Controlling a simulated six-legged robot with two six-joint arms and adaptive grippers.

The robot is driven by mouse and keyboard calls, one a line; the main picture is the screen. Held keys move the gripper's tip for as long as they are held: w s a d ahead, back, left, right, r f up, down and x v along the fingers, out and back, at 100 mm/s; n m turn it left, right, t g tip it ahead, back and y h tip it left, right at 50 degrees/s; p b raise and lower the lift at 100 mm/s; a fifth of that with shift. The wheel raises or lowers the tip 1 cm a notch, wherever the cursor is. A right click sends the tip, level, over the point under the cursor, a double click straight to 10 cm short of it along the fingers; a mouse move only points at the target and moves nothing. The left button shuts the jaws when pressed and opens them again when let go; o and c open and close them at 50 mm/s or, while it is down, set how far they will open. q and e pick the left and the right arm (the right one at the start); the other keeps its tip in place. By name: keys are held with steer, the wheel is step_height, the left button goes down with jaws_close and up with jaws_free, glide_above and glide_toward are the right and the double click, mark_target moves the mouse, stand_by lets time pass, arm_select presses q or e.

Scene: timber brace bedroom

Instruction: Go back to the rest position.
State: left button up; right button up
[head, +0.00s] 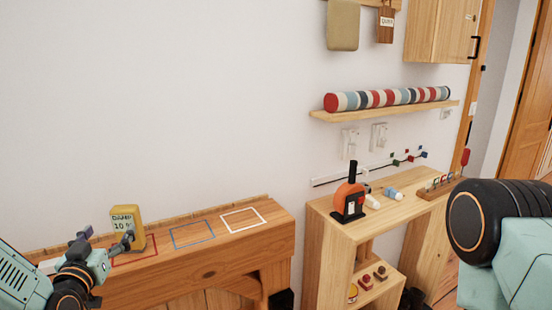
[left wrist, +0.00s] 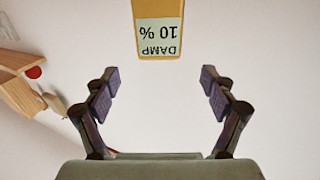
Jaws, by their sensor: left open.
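A yellow damp meter (head: 127,226) with a label reading "DAMP 10 %" stands upright on the wooden ledge (head: 205,258), at the red outlined square (head: 136,260). My left gripper (head: 107,240) is at the lower left of the head view, right by the meter; its near finger partly overlaps the meter's lower part. In the left wrist view my open, empty fingers (left wrist: 160,88) frame bare wall, and the meter (left wrist: 159,28) shows upside down beyond the fingertips, apart from them. My right arm shows at the right edge, but its gripper is out of view.
Blue (head: 192,234) and white (head: 243,220) outlined squares on the ledge are empty. A wooden shelf unit (head: 325,245) at the right holds an orange and black tool (head: 350,197) and small items. A striped roll (head: 385,98) lies on a wall shelf above.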

mark_target(121, 216)
arm_select(q)
steer(key=w, duration=0.5)
steer(key=w+a, duration=0.1)
steer(key=w, duration=0.2)
steer(key=shift+w+a, duration=0.1)
steer(key=shift+w, duration=0.25)
steer(key=shift+w+f+b, duration=0.15)
steer(key=shift+w+b, duration=0.1)
steer(key=shift+b, duration=0.1)
steer(key=shift+s, duration=0.1)
